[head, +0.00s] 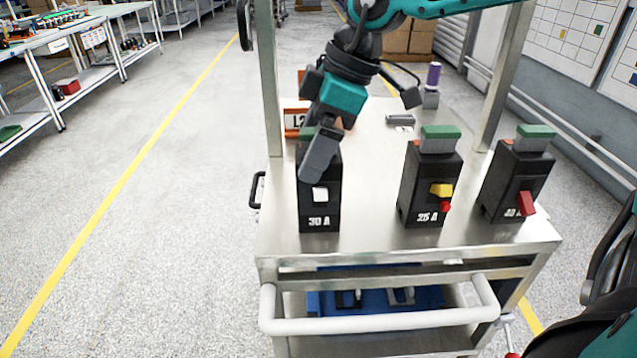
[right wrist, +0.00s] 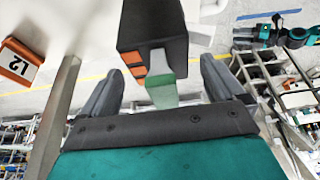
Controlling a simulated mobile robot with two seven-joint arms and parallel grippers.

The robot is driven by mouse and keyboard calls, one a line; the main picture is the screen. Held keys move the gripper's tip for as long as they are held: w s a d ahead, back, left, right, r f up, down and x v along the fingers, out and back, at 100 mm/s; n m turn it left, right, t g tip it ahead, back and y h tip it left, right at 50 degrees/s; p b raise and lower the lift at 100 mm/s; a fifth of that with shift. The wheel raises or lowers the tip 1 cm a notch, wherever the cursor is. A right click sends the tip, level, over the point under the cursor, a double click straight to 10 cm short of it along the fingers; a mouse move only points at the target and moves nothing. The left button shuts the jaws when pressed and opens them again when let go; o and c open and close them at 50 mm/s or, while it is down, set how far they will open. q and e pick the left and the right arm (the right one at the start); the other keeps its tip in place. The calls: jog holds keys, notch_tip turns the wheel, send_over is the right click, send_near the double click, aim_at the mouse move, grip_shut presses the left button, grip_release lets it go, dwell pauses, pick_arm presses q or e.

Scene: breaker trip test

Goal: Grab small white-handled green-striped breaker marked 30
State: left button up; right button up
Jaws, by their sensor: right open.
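The black breaker marked 30 A (head: 320,217) stands upright at the left front of the metal cart top. It has a white handle (head: 320,194) and a green-striped top, mostly hidden by my gripper in the head view. My right gripper (head: 318,158) is over its upper part, coming down from above. In the right wrist view the breaker's dark body (right wrist: 153,28) and grey-green top (right wrist: 162,92) lie between the two spread fingers (right wrist: 160,85). Contact cannot be told. What seems to be my left gripper (right wrist: 240,38) shows small at upper right there, its jaws unclear.
A 25 A breaker (head: 425,195) with a yellow handle and a breaker with a red handle (head: 515,185) stand to the right. An orange L2 sign (right wrist: 17,62) is behind the 30 A breaker. Cart posts (head: 268,80) rise beside the arm. A front rail (head: 380,322) crosses below.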

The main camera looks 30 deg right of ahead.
jog(key=shift+r, duration=0.1)
grip_shut()
dwell(0.8)
